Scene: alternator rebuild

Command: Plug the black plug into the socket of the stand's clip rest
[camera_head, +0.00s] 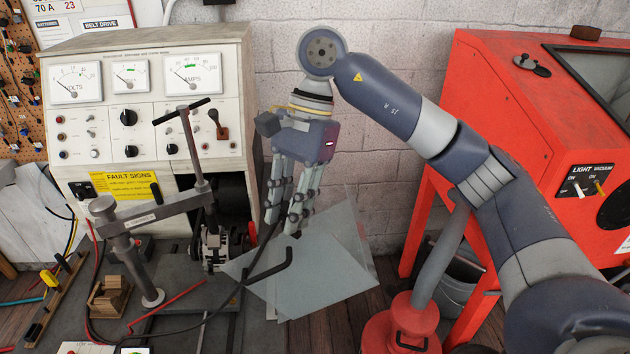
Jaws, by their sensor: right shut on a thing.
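My right gripper (280,226) comes in from the right and points down in front of the grey brick wall. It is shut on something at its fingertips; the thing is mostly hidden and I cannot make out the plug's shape. A black cable (262,247) runs up to the fingertips from the bench. A wooden strip with yellow and black clips (53,291) lies at the lower left, apart from the gripper; it may be the clip rest. I cannot make out its socket. My left gripper is not in view.
A test panel with gauges (150,110) stands behind the bench. A grey clamp (150,215) rises between the gripper and the clip strip. A red blasting cabinet (500,120) stands at the right. A red lead (165,308) crosses the bench.

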